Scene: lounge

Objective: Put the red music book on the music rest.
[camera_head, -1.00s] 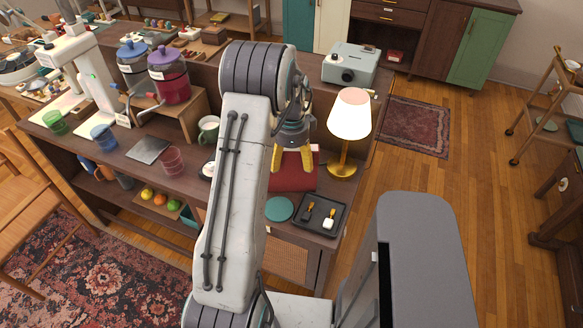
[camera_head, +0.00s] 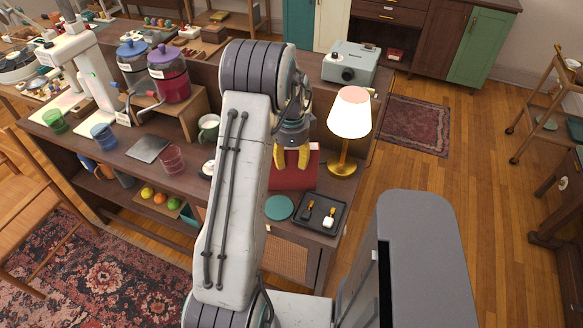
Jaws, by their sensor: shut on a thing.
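The red music book (camera_head: 290,180) is at the right end of the wooden sideboard (camera_head: 250,235), left of the lamp. My gripper (camera_head: 292,163) has its yellow fingers shut on the upper part of the book. My arm hides the book's left side. I cannot tell whether the book's lower edge touches anything. I cannot make out a music rest; it may be hidden behind the book or my arm.
A lit lamp (camera_head: 349,120) with a gold base stands close right of the book. A black tray (camera_head: 335,228) with small items and a green disc (camera_head: 279,207) lie in front. A grey projector (camera_head: 350,64) stands behind. Dispensers and cups are on the left.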

